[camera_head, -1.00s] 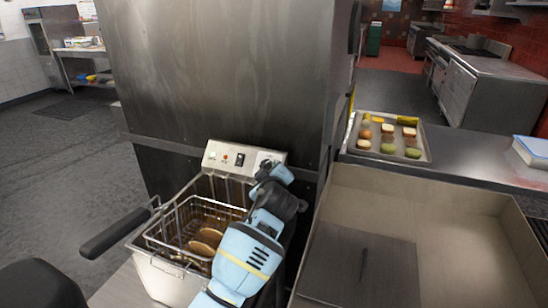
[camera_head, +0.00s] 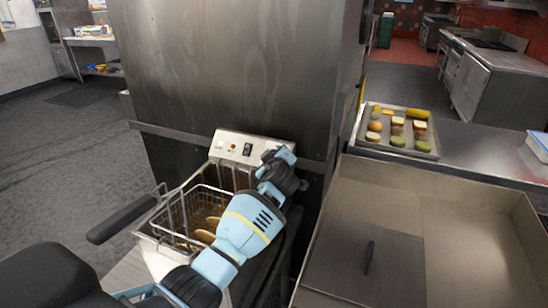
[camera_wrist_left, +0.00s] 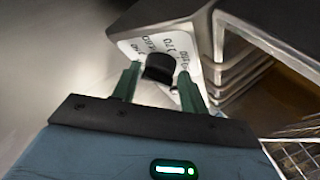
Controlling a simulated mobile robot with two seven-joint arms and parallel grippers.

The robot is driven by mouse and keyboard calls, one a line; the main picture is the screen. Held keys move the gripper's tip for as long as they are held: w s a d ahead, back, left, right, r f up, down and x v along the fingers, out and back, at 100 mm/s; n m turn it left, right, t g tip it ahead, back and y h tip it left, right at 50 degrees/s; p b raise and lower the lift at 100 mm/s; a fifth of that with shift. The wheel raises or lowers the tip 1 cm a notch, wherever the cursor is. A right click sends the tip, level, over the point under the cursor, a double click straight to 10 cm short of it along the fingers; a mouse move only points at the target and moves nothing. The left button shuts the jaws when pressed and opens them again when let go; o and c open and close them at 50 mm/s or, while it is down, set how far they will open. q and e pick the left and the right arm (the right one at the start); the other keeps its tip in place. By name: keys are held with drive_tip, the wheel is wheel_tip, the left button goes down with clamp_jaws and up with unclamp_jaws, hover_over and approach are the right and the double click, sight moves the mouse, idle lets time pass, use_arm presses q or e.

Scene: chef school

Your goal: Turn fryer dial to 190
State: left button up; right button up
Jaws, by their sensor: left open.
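The fryer's control panel (camera_head: 226,142) stands behind the frying basket (camera_head: 170,222). My left gripper (camera_head: 282,158) is at the panel's right end and hides the dial in the head view. In the left wrist view, the black dial knob (camera_wrist_left: 160,67) sits on a white plate (camera_wrist_left: 132,47) with printed numbers, among them 170 and what looks like 180. My left gripper (camera_wrist_left: 158,72) is open, with one green finger on each side of the knob. Contact cannot be told, and the knob's pointer mark is not clear. My right gripper is not in view.
The basket holds brown food, and its black handle (camera_head: 122,220) sticks out left. A large steel cabinet (camera_head: 225,70) stands behind the fryer. To the right are a steel basin (camera_head: 460,225) and a tray (camera_head: 367,142) with buns and vegetables. Floor at left is open.

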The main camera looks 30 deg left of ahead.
use_arm(q)
drive_tip(key=shift+w, duration=0.15)
drive_tip(key=c, duration=0.6)
drive_tip(key=shift+a+f+m+t+h, duration=0.15)
drive_tip(key=shift+m+t+h, duration=0.2)
drive_tip(key=shift+m, duration=0.55)
drive_tip(key=shift+a+m+t+h, duration=0.1)
drive_tip(key=shift+m+t+h, duration=0.25)
drive_tip(key=shift+m, duration=0.55)
drive_tip(key=shift+c, duration=0.3)
drive_tip(key=o, duration=0.7)
drive_tip(key=shift+c, duration=0.2)
drive_tip(key=v, duration=0.8)
drive_tip(key=shift+p, duration=0.4)
drive_tip(key=shift+f, duration=0.15)
